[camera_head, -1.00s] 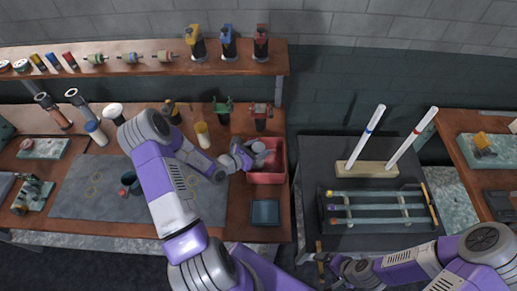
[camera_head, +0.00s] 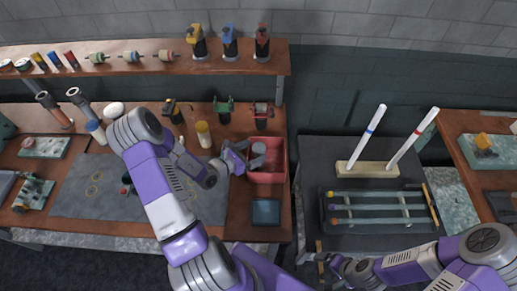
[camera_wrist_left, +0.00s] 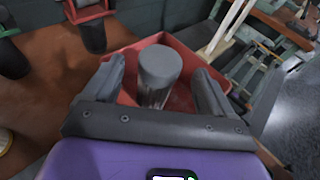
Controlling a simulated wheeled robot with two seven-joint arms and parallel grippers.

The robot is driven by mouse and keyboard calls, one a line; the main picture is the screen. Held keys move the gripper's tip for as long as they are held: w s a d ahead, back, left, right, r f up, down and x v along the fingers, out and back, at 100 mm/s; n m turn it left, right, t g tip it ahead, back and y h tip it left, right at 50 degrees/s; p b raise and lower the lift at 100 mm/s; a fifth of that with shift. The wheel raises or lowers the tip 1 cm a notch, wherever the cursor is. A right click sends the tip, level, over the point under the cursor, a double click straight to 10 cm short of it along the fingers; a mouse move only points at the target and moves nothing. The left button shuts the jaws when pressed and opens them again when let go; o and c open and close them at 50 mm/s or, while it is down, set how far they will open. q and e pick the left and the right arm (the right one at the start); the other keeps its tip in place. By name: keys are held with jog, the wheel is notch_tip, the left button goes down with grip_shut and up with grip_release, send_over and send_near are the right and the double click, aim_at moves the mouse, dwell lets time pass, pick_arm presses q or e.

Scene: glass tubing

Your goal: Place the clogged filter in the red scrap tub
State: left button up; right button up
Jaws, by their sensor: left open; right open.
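The clogged filter, a cylinder with a grey cap (camera_head: 259,148) and a clear body, stands about upright inside the red scrap tub (camera_head: 266,178) on the workbench. In the left wrist view the filter (camera_wrist_left: 160,68) is between my left gripper's fingers, with the tub (camera_wrist_left: 191,61) around it. My left gripper (camera_head: 246,156) is open at the tub's left side, and gaps show between its fingers and the filter. The filter's lower end is partly hidden. My right gripper (camera_head: 338,268) is open and empty at the lower edge, near the dark table's front.
A yellow-topped cylinder (camera_head: 203,134) stands left of the tub. Green (camera_head: 223,110) and red (camera_head: 262,114) clamp-like tools stand behind. A dark square tray (camera_head: 265,212) lies in front. A rack of glass tubes (camera_head: 377,209) is to the right.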

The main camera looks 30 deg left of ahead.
pick_arm(q)
jog(key=v, duration=0.8)
jog(key=shift+s, duration=0.1)
